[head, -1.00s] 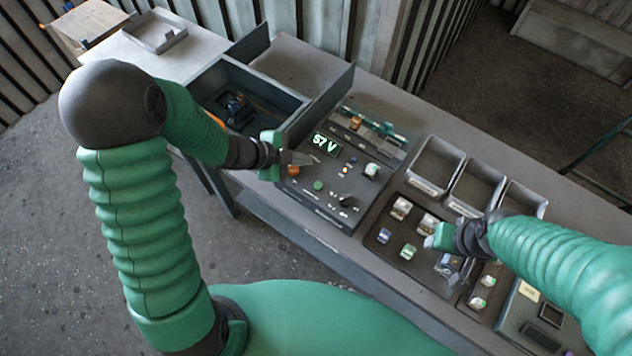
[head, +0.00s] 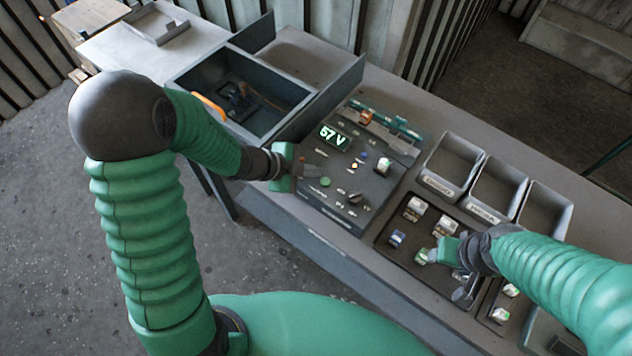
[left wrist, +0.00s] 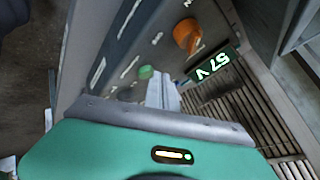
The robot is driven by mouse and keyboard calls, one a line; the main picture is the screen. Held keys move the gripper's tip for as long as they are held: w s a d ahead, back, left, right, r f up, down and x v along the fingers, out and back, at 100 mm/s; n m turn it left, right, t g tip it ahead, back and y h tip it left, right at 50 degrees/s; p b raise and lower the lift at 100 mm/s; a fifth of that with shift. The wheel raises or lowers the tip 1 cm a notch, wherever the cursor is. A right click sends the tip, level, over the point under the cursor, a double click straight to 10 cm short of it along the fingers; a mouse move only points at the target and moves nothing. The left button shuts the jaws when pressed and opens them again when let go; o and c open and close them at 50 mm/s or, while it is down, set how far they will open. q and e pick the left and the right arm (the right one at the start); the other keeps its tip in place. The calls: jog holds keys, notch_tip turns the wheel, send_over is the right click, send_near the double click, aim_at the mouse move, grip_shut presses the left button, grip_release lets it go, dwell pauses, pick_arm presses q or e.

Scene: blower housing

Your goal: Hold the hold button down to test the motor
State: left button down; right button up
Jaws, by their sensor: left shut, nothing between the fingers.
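The control panel (head: 318,212) sits on the bench with a lit display (head: 334,138) reading 57 V. A green button (head: 325,182) is near its front edge; it also shows in the left wrist view (left wrist: 146,72). An orange knob or button (left wrist: 187,36) stands beside it in that view; in the head view my left gripper hides it. I cannot read which control is the hold button. My left gripper (head: 310,171) is shut and empty over the panel's left part; its fingers (left wrist: 162,95) point between green button and display. Contact is unclear. My right gripper (head: 428,257) is over the parts tray, its jaws unclear.
A deep open-topped box (head: 300,95) with dark contents stands left of the panel. Several grey bins (head: 494,190) line the right back. The parts tray (head: 392,260) holds several small blocks. Small knobs and switches, including a white-topped one (head: 383,166), crowd the panel.

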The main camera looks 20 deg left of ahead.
aim_at(324, 183)
pick_arm(q)
jog(key=d, duration=0.4)
jog(key=shift+s+d+r, duration=0.1)
jog(key=shift+d+r, duration=0.1)
jog(key=shift+r, duration=0.15)
jog(key=a, duration=0.3)
jog(key=shift+f, duration=0.2)
jog(key=shift+a, duration=0.1)
jog(key=shift+d+r, duration=0.1)
jog(key=shift+d, duration=1.1)
jog(key=shift+a, duration=0.95)
jog(key=shift+d, duration=0.65)
jog(key=shift+d+f, duration=0.1)
jog(key=shift+f, duration=0.25)
jog(key=shift+a+f, duration=0.1)
jog(key=shift+a, duration=0.45)
pick_arm(e)
jog(key=shift+d+f, duration=0.15)
jog(key=shift+d, duration=0.4)
jog(key=shift+d+f, duration=0.15)
jog(key=shift+d, duration=0.4)
pick_arm(q)
jog(key=shift+d, duration=0.1)
pick_arm(e)
jog(key=shift+d, duration=0.1)
